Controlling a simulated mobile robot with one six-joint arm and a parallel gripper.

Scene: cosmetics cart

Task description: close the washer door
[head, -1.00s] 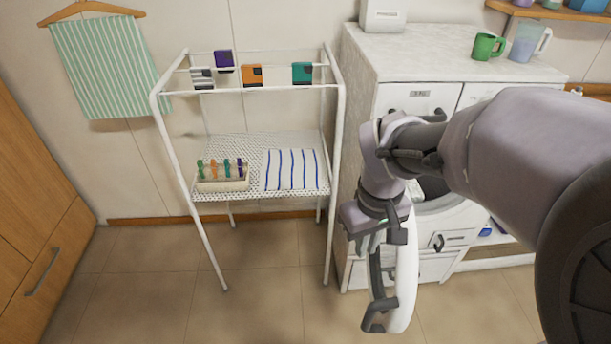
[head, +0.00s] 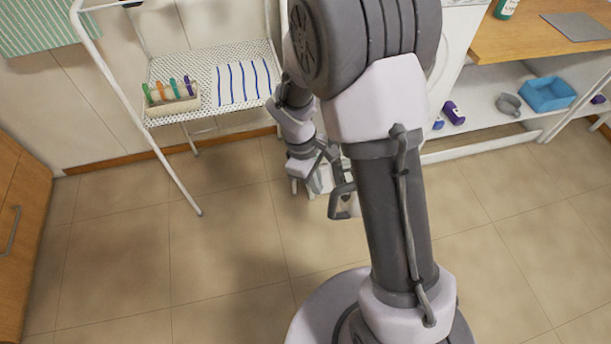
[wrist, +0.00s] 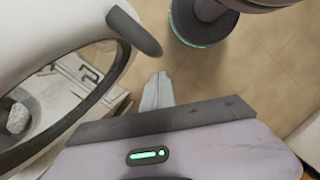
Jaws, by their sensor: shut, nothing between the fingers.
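The washer door (wrist: 45,25) is a white ring with a dark inner rim, at the left of the wrist view. It stands open, swung out from the washer. A grey handle (wrist: 135,30) sticks out from it beside my fingers. In the head view the handle (head: 343,200) shows left of my arm's column, with the door largely hidden. My gripper (wrist: 159,80) is shut and empty, right of the door's rim; I cannot tell whether it touches. The washer body (head: 462,32) is mostly hidden behind my arm in the head view.
The tiled floor (head: 220,270) in front is clear.

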